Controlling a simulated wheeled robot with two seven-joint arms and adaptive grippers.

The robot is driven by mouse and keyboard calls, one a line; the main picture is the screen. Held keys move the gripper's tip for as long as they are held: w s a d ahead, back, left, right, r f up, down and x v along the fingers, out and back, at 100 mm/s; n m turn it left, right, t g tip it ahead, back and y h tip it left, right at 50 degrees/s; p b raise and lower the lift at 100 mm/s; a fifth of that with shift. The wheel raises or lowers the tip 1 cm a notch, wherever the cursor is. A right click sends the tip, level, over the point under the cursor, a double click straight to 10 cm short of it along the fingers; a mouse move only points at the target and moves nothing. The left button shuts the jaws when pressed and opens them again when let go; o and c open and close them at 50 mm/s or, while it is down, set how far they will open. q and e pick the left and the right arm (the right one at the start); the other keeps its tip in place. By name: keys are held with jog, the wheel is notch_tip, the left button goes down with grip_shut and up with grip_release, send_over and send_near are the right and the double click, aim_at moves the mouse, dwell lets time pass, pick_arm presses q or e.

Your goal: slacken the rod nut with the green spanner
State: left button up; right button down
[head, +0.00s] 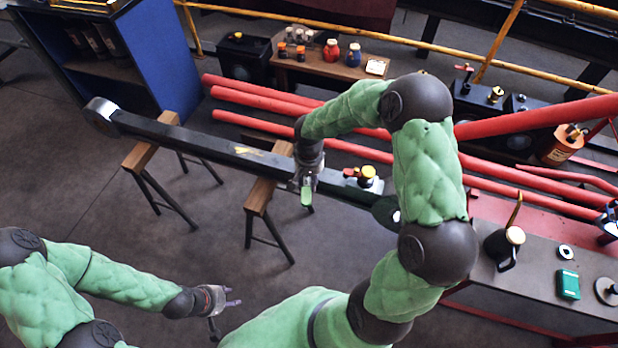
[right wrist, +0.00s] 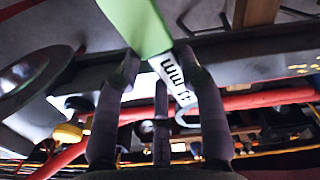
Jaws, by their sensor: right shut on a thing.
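My right gripper (head: 306,184) is above the long dark rod (head: 215,144), near its right end, and is shut on the green spanner (head: 306,198). In the right wrist view the fingers (right wrist: 160,66) grip the spanner (right wrist: 137,22) where the green handle meets a pale, lettered section; its hooked grey end points down the picture. I cannot make out the rod nut clearly. My left gripper (head: 228,302) is open and empty over the floor.
Wooden-topped trestles (head: 258,195) carry the rod. Red pipes (head: 265,98) run behind it. A grey bench (head: 540,285) at the right holds a black oil can (head: 505,245) and a green box (head: 568,284). The floor in front of the trestles is clear.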

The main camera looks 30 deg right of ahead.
jog(key=shift+f+b, duration=1.75)
jog(key=shift+f, duration=0.25)
dwell(0.8)
dwell(0.4)
jog(key=shift+s+d+n+p, duration=0.2)
jog(key=shift+d+n+p, duration=0.3)
jog(key=shift+n, duration=0.3)
jog(key=shift+d, duration=0.15)
jog(key=shift+s+d+n+p, duration=0.2)
jog(key=shift+d+n+p, duration=0.15)
jog(key=shift+d+n, duration=0.35)
jog(key=shift+a, duration=0.2)
